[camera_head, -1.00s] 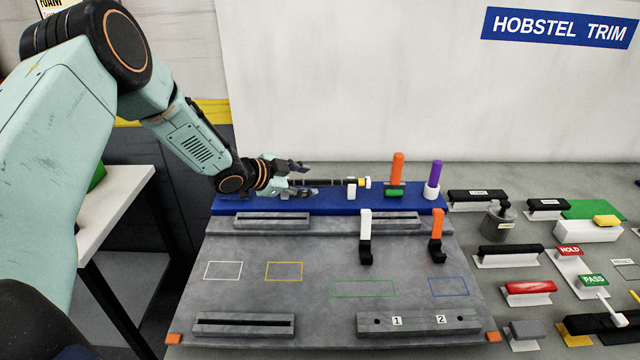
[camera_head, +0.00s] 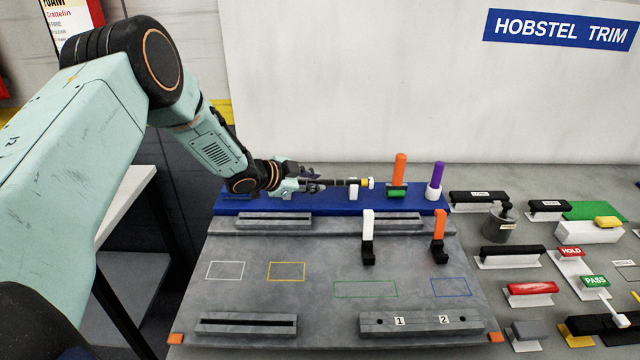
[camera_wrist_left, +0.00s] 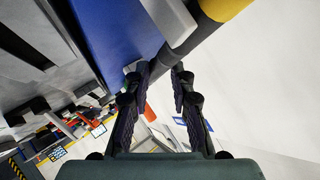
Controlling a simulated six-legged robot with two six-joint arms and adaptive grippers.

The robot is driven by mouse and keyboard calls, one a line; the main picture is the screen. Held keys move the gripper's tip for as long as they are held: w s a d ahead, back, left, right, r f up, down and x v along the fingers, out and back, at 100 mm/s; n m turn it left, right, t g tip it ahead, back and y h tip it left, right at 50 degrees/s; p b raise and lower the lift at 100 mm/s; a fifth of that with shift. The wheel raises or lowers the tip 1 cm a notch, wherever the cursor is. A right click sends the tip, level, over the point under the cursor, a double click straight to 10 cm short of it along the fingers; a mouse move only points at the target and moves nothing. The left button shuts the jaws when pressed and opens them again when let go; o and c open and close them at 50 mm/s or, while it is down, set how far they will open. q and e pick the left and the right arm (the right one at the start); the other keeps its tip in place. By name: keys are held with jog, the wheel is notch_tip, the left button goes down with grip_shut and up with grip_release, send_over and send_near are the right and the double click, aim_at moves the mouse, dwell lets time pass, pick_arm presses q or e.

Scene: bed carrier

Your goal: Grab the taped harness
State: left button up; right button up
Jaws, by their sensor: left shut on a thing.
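The taped harness (camera_head: 345,183) is a thin dark rod with a yellow band and a white tip at its right end. It lies level above the blue rack (camera_head: 330,206), by a small white support (camera_head: 353,192). My left gripper (camera_head: 316,182) is shut on its left part, and the fingers hide that part. In the left wrist view, the fingertips (camera_wrist_left: 163,70) meet the dark harness (camera_wrist_left: 196,48), whose yellow band (camera_wrist_left: 222,8) is at the top. My right gripper is not in view.
An orange rod (camera_head: 399,168) and a purple rod (camera_head: 437,175) stand upright on the rack, right of the harness. A grey fixture board (camera_head: 320,265) with white and orange clips lies in front. Several tools crowd the bench at right. A wall panel (camera_head: 350,80) stands behind.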

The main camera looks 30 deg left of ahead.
pick_arm(q)
jog(key=shift+d, duration=0.1)
grip_shut()
